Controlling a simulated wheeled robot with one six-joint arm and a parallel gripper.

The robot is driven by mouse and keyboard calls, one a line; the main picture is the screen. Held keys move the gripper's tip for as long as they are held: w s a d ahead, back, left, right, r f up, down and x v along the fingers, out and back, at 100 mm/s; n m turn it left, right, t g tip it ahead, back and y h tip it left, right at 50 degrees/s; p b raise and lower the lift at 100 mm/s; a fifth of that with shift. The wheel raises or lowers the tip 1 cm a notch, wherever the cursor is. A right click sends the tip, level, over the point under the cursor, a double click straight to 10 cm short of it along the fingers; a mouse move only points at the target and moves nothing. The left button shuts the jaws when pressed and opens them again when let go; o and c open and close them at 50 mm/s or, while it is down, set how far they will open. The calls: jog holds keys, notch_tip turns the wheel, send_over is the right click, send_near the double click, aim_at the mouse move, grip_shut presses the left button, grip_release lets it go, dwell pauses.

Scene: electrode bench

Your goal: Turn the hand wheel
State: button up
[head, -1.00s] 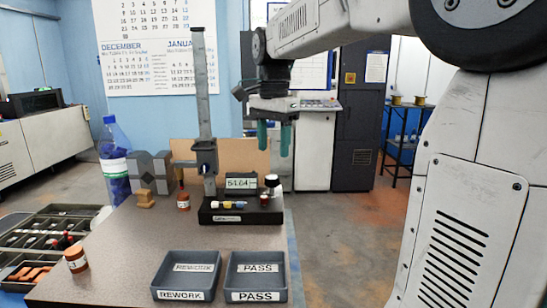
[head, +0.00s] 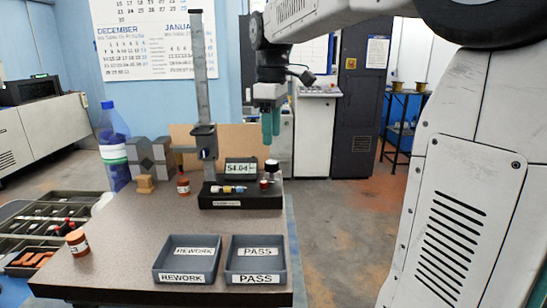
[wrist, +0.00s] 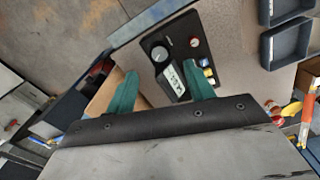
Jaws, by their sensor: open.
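A black measuring stand has a flat base (head: 228,203), a tall grey column (head: 201,90) and a small lit display (head: 241,168). A round black-and-silver knob (head: 272,168), which looks like the hand wheel, sits at the base's right rear. In the wrist view the knob (wrist: 159,52) shows its round top beside the display (wrist: 174,80). My gripper (head: 270,127) hangs above the knob, fingers down, apart from it. Its green fingers overlap in the head view. In the wrist view my gripper (wrist: 160,85) is open, with nothing held between the fingers.
A red button (head: 263,184) and several small coloured parts sit on the base. Two grey trays, rework (head: 186,264) and pass (head: 257,266), stand at the table's front. Brown bottles, a blue bottle (head: 113,147) and grey blocks stand left. Right of the table is open floor.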

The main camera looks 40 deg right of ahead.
aim_at(272, 162)
notch_tip(272, 162, down, 7)
jog(key=shift+f, duration=0.15)
jog(key=shift+c, duration=0.3)
